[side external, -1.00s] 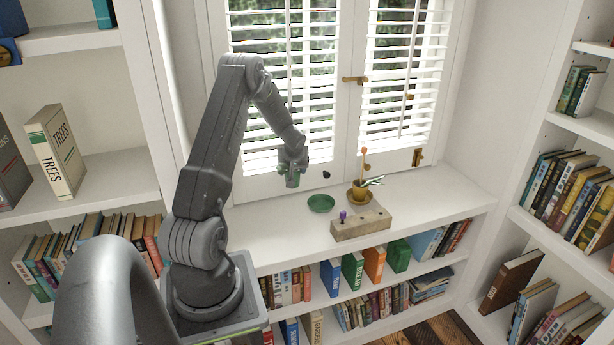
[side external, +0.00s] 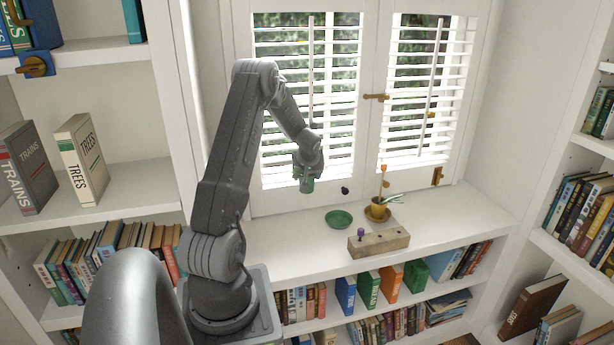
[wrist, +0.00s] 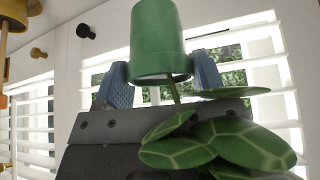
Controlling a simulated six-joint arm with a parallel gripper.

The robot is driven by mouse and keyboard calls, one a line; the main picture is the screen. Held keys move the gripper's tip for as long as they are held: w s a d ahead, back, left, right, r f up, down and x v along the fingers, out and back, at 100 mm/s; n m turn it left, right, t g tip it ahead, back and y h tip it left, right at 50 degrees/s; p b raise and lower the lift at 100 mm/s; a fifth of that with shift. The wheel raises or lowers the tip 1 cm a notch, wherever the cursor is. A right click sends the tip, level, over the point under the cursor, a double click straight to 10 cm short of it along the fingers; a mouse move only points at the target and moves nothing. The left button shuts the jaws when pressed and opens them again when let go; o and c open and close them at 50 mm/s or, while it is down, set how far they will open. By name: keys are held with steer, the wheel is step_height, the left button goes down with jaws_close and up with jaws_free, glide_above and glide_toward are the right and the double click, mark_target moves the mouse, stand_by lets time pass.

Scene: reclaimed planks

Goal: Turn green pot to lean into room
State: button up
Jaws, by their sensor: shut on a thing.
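My gripper (side external: 306,170) is shut on the green pot (side external: 307,186) and holds it in the air in front of the window, to the left of and above an empty green saucer (side external: 339,219). In the wrist view the green pot (wrist: 160,38) sits between the two blue-grey fingers of my gripper (wrist: 162,80), its rim towards the bottom of the picture. Large green patterned leaves (wrist: 215,145) on a thin stem hang across the gripper body. In the side view the leaves are too small to make out.
A yellow pot (side external: 377,209) with a pale-edged plant and an orange-topped stake stands on a brown saucer right of the green saucer. A wooden block (side external: 378,242) with a purple knob lies in front. Shuttered windows (side external: 307,85) stand behind. The left white sill top (side external: 275,238) is clear.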

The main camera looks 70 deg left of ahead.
steer(key=shift+w+d+f+n+g, duration=0.2)
steer(key=shift+w+d+f+n, duration=0.2)
steer(key=shift+w+f, duration=1.65)
steer(key=shift+w+d+f+n+g, duration=0.2)
steer(key=shift+w+d+f+n, duration=0.2)
steer(key=shift+w+f, duration=1.7)
steer(key=shift+w+d+f+n+g, duration=0.2)
steer(key=shift+w+d+f+n, duration=0.2)
steer(key=shift+w+f, duration=1.65)
steer(key=shift+s+f, duration=0.45)
steer(key=o, duration=1.3)
steer(key=shift+c, duration=0.2)
steer(key=shift+d, duration=0.1)
